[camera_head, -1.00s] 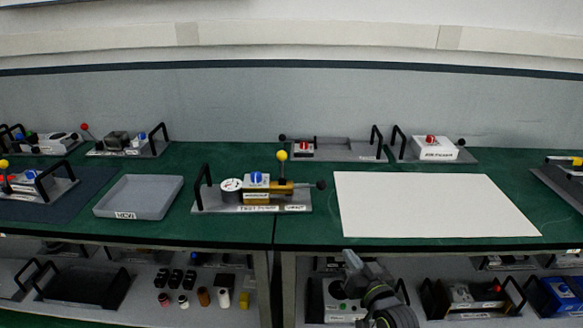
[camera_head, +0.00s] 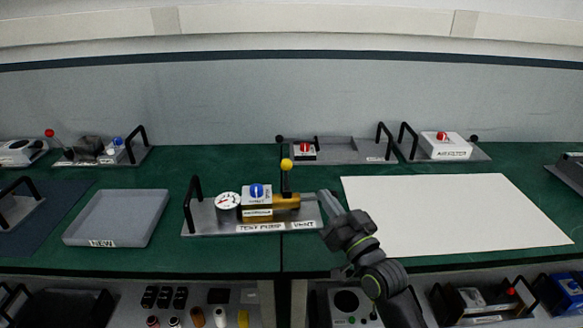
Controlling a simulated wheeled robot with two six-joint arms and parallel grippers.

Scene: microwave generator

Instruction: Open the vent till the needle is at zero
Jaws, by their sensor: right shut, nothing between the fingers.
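The test pump unit (camera_head: 262,228) stands on the green bench in the middle of the head view. It carries a white round gauge (camera_head: 228,201), a white block with a blue knob (camera_head: 257,190), a brass body (camera_head: 287,201) and a lever with a yellow ball (camera_head: 287,164). The gauge's needle reading is too small to tell. The black knob at the unit's right end is hidden behind my right gripper. My right gripper (camera_head: 325,199) is shut and empty, at the right end of the unit; I cannot tell whether it touches. My left gripper is not in view.
A grey tray labelled NEW (camera_head: 118,218) lies left of the unit, and a white sheet (camera_head: 455,213) lies to the right. Other units with black handles stand at the back, including a white box with a red knob (camera_head: 441,147). A lower shelf holds small parts.

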